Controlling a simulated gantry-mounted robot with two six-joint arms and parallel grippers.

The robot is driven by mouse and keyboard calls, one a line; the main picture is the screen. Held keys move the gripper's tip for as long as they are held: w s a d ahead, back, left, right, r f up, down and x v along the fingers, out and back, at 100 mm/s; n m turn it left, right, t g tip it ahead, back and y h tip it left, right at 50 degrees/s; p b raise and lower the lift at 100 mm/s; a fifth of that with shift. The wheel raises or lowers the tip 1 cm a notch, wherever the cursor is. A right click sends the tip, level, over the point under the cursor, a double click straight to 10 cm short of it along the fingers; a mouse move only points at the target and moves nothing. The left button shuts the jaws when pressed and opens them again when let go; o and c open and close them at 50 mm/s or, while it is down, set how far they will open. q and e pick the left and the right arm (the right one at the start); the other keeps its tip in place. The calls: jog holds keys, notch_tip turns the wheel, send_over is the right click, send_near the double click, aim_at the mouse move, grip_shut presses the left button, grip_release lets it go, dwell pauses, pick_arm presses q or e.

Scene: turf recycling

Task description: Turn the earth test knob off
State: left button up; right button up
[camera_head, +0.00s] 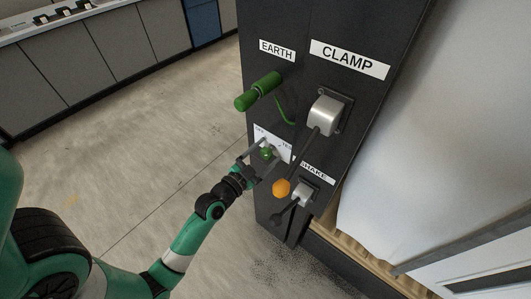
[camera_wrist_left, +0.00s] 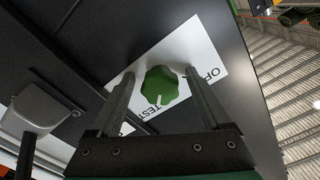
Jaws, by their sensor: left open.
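The earth test knob (camera_wrist_left: 159,87) is green and lobed, with a white pointer line, on a white label plate (camera_wrist_left: 206,50) marked OFF and TEST. In the wrist view the pointer line is toward the word TEST. In the head view the knob (camera_head: 266,153) is small and partly hidden by my gripper. My left gripper (camera_head: 257,153) is open, and its fingers (camera_wrist_left: 158,82) stand on either side of the knob. I cannot tell whether they touch it. My right gripper is not in view.
On the dark cabinet (camera_head: 300,18), a green EARTH handle (camera_head: 258,91) sits above the knob. Open floor (camera_head: 150,130) lies left, before grey cabinets (camera_head: 105,47).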

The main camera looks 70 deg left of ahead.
pick_arm(q)
jog(key=shift+c, duration=0.3)
grip_shut()
jog(key=shift+n, duration=0.3)
jog(key=n+p, duration=0.1)
jog(key=n, duration=0.2)
jog(key=shift+n, duration=0.3)
jog(key=n+p, duration=0.1)
jog(key=n, duration=0.3)
jog(key=shift+d+n, duration=0.1)
jog(key=shift+n, duration=0.2)
jog(key=n+p, duration=0.1)
jog(key=n, duration=0.3)
jog(key=n+p, duration=0.1)
jog(key=n, duration=0.4)
